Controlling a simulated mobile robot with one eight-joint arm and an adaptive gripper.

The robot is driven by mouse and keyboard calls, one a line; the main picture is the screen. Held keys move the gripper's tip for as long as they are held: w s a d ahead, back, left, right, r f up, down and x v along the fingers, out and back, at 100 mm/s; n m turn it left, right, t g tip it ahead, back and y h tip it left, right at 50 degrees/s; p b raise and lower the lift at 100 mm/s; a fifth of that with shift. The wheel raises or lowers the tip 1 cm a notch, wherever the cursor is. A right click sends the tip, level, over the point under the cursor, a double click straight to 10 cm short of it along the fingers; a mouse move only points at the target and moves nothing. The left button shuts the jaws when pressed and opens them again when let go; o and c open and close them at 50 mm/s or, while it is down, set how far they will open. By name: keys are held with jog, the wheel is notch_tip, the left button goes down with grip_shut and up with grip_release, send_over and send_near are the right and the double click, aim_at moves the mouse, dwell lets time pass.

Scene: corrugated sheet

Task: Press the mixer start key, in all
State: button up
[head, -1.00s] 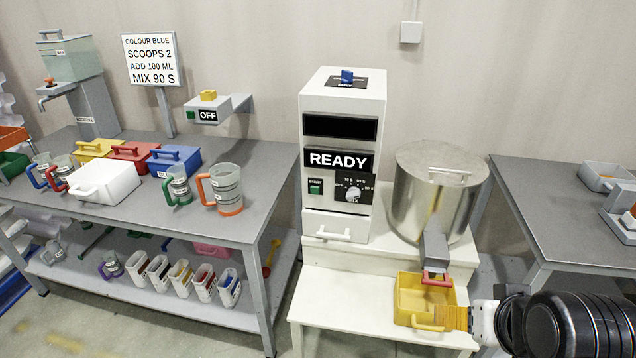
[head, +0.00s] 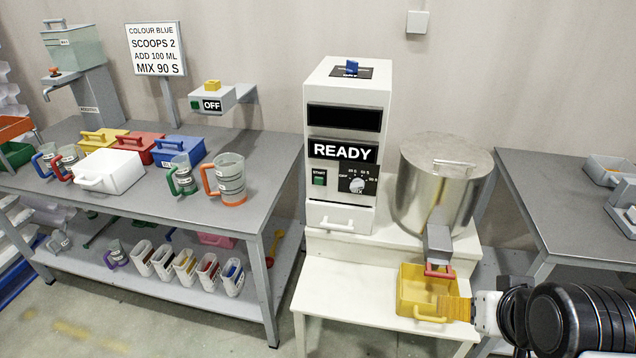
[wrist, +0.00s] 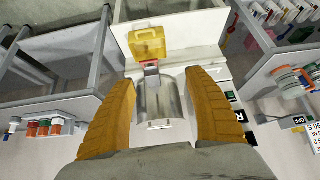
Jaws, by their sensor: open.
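The mixer (head: 346,145) is a white upright cabinet whose display reads READY. Its green start key (head: 319,178) sits below the display on the left, beside a black timer dial (head: 358,184) with a pale knob. A steel drum (head: 440,190) with a lid stands to its right. My gripper (head: 470,309) is at the lower right, in front of the drum and by the yellow tray, right of and below the start key. In the wrist view my gripper (wrist: 165,100) has its two orange fingers wide apart, with nothing held between them.
A yellow tray (head: 402,296) stands on the white lower step (head: 335,310) under the drum's spout. At left a grey bench (head: 262,170) carries jugs, coloured boxes and a recipe sign (head: 156,49). Another bench stands at right.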

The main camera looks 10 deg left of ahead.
grip_shut()
dwell(1.1)
